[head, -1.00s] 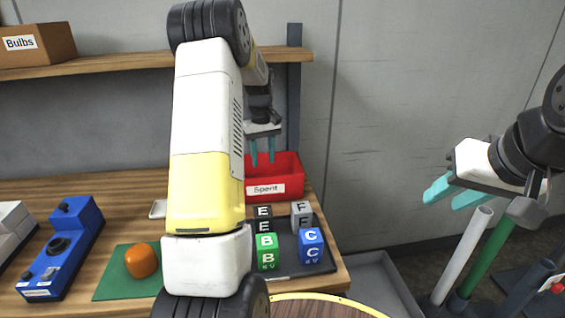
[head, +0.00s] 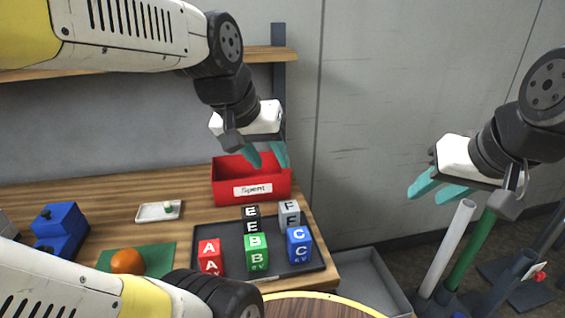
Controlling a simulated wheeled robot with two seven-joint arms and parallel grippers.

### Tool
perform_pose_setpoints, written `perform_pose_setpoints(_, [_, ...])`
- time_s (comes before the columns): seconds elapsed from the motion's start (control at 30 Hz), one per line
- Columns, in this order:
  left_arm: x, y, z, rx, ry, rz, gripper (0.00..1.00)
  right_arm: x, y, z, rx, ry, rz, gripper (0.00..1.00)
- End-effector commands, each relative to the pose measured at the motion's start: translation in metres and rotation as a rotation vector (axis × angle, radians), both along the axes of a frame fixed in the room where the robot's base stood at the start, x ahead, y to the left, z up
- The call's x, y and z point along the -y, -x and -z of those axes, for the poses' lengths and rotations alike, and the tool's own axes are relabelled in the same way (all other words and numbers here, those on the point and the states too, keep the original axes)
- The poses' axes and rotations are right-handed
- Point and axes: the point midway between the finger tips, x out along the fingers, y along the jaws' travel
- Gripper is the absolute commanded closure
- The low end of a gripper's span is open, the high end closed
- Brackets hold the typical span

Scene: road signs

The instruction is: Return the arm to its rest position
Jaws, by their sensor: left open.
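My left gripper (head: 266,156) has its arm coming in from the upper left. Its teal fingers are apart and empty, in front of and above the red bin labelled "Spent" (head: 222,190). My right gripper (head: 438,190) is at the right, beside the table, with its teal fingers apart and nothing between them. More of my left arm crosses the lower left and hides part of the table.
A dark tray (head: 285,267) holds several lettered blocks, including a green B (head: 256,252). Poles (head: 450,240) stand under my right gripper.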

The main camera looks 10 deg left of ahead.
Motion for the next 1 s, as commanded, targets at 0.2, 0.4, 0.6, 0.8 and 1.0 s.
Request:
perform_pose_setpoints(0.2, [0.009,0.028,0.007,0.059,-0.011,0.062,0.58,0.000,0.000,0.000,0.000,0.000,0.000,0.64])
perform_pose_setpoints(0.4, [0.010,0.031,0.008,0.063,-0.013,0.068,0.58,0.000,0.000,0.000,0.000,0.000,0.000,0.64])
perform_pose_setpoints(0.6, [0.010,0.030,0.008,0.063,-0.012,0.066,0.58,0.000,0.000,0.000,0.000,0.000,0.000,0.64])
perform_pose_setpoints(0.8, [0.010,0.030,0.008,0.063,-0.012,0.066,0.62,0.000,0.000,0.000,0.000,0.000,0.000,0.64])
perform_pose_setpoints(1.0, [0.010,0.030,0.008,0.063,-0.012,0.065,0.64,0.000,0.000,0.000,0.000,0.000,0.000,0.64])
